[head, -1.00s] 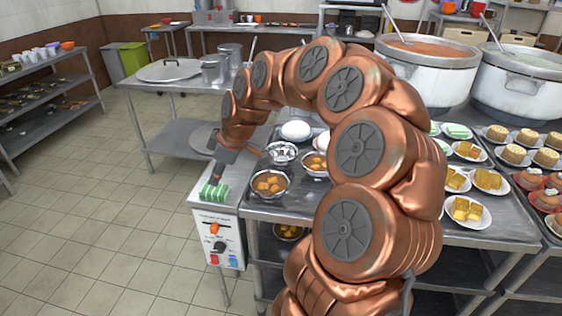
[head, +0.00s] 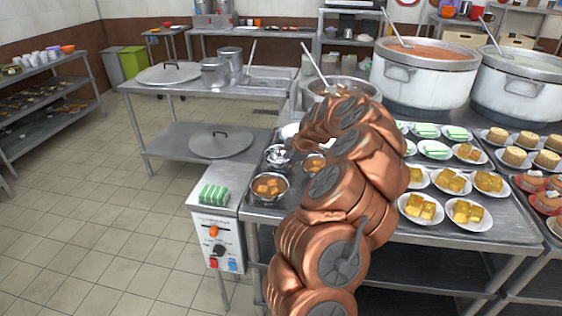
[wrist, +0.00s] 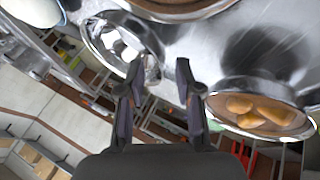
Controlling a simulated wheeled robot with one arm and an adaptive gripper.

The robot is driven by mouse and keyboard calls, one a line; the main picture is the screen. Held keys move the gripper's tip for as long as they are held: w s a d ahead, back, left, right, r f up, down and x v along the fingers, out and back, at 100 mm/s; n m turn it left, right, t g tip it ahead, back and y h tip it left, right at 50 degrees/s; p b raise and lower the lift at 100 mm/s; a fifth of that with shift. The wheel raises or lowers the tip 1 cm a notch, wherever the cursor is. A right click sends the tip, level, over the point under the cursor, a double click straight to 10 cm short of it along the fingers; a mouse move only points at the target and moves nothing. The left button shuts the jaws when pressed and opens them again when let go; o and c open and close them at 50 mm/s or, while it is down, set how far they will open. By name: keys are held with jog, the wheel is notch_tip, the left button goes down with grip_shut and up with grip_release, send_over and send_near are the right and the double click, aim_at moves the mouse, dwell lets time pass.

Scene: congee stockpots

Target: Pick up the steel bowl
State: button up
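A shiny steel bowl (head: 277,157) with no food visible in it sits near the left edge of the steel table (head: 258,211). In the wrist view a shiny bowl, which looks like the same steel bowl (wrist: 112,40), is at the upper left, just beyond the left finger. My gripper (wrist: 158,75) is open, with nothing between its fingers. Its fingertips are close to the bowls, but I cannot tell whether they touch anything. In the head view my arm hides most or all of the gripper.
A bowl of orange pieces (head: 270,187) stands in front of the steel bowl; one such bowl (wrist: 255,108) is right of the fingers in the wrist view. A second (head: 314,163) is partly hidden. Plates of yellow cakes (head: 421,207) and large pots (head: 424,75) fill the right.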

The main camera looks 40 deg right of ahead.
aim_at(280, 165)
jog(key=shift+w+a+p+x, duration=0.2)
jog(key=shift+p+x, duration=0.25)
jog(key=shift+x, duration=0.55)
jog(key=shift+w+a+p+x, duration=0.15)
jog(key=shift+p+x, duration=0.3)
jog(key=shift+x, duration=0.5)
jog(key=shift+w+f, duration=0.3)
jog(key=shift+f, duration=0.1)
jog(key=shift+d, duration=0.1)
grip_shut()
